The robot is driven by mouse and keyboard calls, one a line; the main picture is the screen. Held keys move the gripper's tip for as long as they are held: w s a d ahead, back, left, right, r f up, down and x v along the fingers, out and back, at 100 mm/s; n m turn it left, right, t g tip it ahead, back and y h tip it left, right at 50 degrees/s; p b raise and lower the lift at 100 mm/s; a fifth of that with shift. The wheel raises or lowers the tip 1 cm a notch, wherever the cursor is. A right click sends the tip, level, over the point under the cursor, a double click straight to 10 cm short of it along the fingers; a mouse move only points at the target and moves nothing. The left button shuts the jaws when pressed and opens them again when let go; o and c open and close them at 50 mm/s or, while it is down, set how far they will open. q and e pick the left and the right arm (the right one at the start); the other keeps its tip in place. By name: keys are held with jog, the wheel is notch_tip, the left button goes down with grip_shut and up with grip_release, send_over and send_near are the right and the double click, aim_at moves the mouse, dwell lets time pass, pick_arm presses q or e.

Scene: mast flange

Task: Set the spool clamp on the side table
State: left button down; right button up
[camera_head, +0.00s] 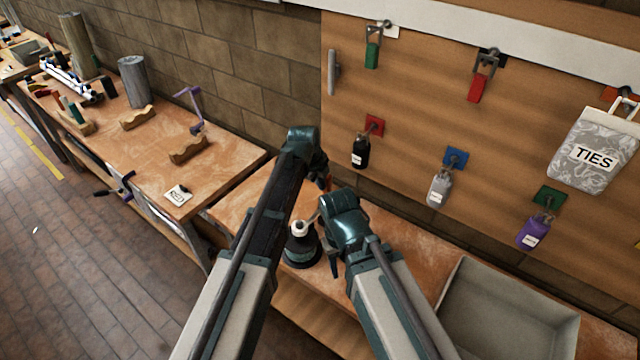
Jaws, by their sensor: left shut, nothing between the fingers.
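I cannot tell for sure which thing is the spool clamp. A dark, round-based piece with a pale ring-like top (301,246) stands on the near wooden bench between my two arms; my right wrist partly covers it. My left gripper (323,181) is small and dark beyond my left wrist, shut and empty, over the back of the near bench by the wall. My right gripper (333,264) is mostly hidden by its wrist, just right of the dark piece. I cannot tell whether they touch. Another wooden table (228,161) stands to the left.
A grey open bin (508,316) sits on the near bench at right.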

pick_arm(q)
jog(key=shift+w+d+r+g+y+p, duration=0.15)
jog(key=shift+w+d+g+y+p, duration=0.15)
jog(key=shift+w, duration=0.25)
jog(key=shift+w+d+r+g+y+p, duration=0.15)
jog(key=shift+w+d+g+y+p, duration=0.15)
jog(key=shift+w, duration=0.2)
jog(key=shift+w+d+g, duration=0.3)
jog(key=shift+w+d, duration=0.2)
jog(key=shift+w, duration=0.1)
jog(key=shift+w+d+f+b, duration=0.3)
jog(key=shift+w+d, duration=0.35)
jog(key=shift+w, duration=0.15)
jog(key=shift+w+d+f+b, duration=0.15)
jog(key=shift+w+d+f, duration=0.15)
jog(key=shift+w+d, duration=0.4)
jog(key=shift+w+a, duration=0.1)
